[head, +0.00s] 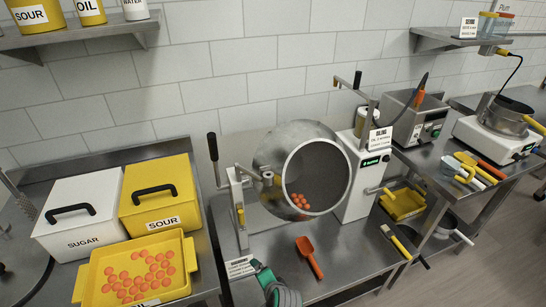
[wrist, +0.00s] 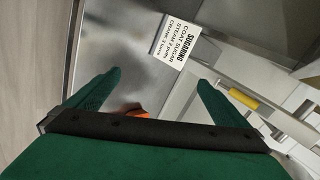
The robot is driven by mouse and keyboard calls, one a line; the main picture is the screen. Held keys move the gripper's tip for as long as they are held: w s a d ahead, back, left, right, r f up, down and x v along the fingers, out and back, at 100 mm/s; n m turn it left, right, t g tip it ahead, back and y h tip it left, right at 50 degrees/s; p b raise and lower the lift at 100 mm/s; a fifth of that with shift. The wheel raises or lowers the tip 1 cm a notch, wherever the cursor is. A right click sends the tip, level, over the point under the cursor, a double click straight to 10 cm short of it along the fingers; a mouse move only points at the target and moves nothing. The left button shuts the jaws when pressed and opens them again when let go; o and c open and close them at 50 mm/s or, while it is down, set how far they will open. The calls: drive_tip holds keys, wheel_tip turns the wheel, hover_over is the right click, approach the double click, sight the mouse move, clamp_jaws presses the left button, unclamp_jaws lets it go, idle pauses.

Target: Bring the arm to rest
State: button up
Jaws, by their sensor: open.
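My gripper (head: 262,272) is low at the front edge of the head view, beside the sugaring sign (head: 240,267) and left of the orange scoop (head: 309,257). In the wrist view my gripper (wrist: 158,76) shows two green fingers spread wide apart with nothing held between them. The sugaring sign (wrist: 175,40) and bare steel bench show beyond the fingertips. A bit of orange (wrist: 133,111) peeks out behind the dark gripper bar. Most of my arm is out of the head view.
A tilted steel drum (head: 318,178) holding several orange gummies stands behind my gripper. A yellow tray (head: 90,285) of gummies and the sugar (head: 75,240) and sour (head: 160,222) boxes stand left.

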drive_tip(key=s+a+t, duration=0.3)
drive_tip(key=s+a, duration=0.4)
drive_tip(key=s+r+n+t+h, duration=0.1)
drive_tip(key=s+r+n+h, duration=0.15)
drive_tip(key=s, duration=1.05)
drive_tip(key=s+d+r+n+t, duration=0.1)
drive_tip(key=s+d+r+n, duration=0.3)
drive_tip(key=s+r, duration=0.3)
drive_tip(key=s+d+r+n+t, duration=0.2)
drive_tip(key=s+d+r+n, duration=0.2)
drive_tip(key=s, duration=0.6)
wheel_tip(320, 180, up, 3)
drive_tip(key=shift+s+d+t+h, duration=0.3)
drive_tip(key=shift+s+d+h, duration=0.1)
drive_tip(key=shift+d, duration=0.75)
